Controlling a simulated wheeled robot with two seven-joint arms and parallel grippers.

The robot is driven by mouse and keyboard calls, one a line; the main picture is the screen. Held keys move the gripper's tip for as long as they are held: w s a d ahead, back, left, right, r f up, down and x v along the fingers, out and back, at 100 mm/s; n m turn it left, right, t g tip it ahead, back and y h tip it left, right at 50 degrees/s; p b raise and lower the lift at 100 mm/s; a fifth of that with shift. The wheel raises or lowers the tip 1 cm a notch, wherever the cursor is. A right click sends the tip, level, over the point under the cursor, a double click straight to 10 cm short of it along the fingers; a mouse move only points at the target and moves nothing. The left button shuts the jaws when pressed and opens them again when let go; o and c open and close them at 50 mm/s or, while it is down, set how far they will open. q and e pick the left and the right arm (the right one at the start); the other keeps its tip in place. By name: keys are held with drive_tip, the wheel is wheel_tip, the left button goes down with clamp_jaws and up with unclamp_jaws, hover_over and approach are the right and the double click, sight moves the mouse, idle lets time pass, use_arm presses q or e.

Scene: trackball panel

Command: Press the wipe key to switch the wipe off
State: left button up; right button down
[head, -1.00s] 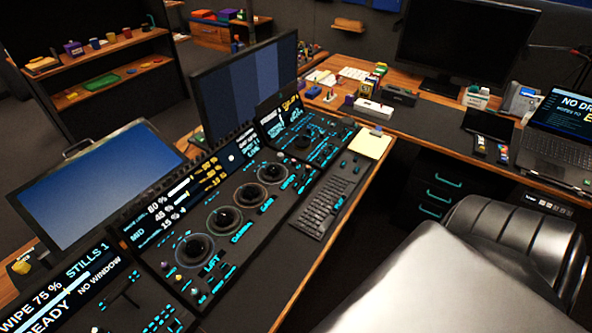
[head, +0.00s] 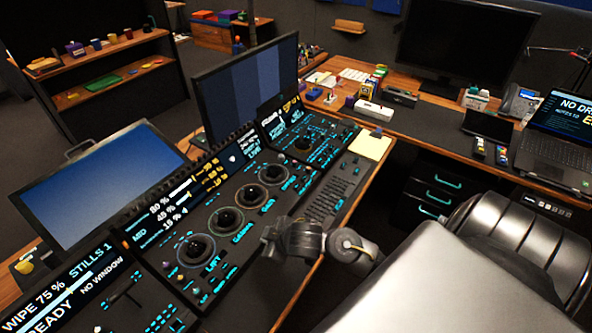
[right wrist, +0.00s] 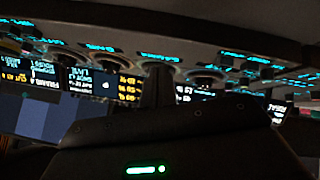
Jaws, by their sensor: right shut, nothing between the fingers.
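The control panel (head: 270,290) runs diagonally across the head view, with trackballs, dials and cyan-lit keys. Its near-left display (head: 60,295) reads "WIPE 75 %", "READY", "STILLS 1" and "NO WINDOW". Several lit keys (head: 165,318) lie below that display at the bottom edge; their labels are too small to read, so I cannot tell which is the wipe key. My right gripper (head: 270,238) is shut and empty over the panel's front part, right of the trackballs. In the right wrist view its dark fingers (right wrist: 158,85) point toward the panel. My left gripper is not in view.
A trackball (head: 197,249) with a ring is the nearest of several in a row. A keyboard (head: 325,205) lies right of my right gripper, with a yellow notepad (head: 370,146) beyond. Monitors (head: 100,190) stand behind the panel.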

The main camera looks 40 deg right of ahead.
drive_tip(key=w+d+r+n+t, duration=0.1)
drive_tip(key=w+d+r+n, duration=0.1)
drive_tip(key=w+d, duration=0.65)
wheel_tip(320, 180, up, 4)
drive_tip(key=r+h, duration=0.1)
drive_tip(key=h, duration=0.1)
hover_over(297, 187)
drive_tip(key=shift+s+d+f+m, duration=0.25)
drive_tip(key=shift+s+f+m, duration=0.05)
drive_tip(key=shift+s, duration=0.05)
drive_tip(key=shift+a, duration=0.1)
wheel_tip(297, 187, down, 8)
drive_tip(key=b, duration=0.8)
drive_tip(key=shift+r, duration=0.2)
drive_tip(key=shift+f+b, duration=0.35)
drive_tip(key=shift+f, duration=0.2)
drive_tip(key=shift+f, duration=0.1)
drive_tip(key=shift+f, duration=0.35)
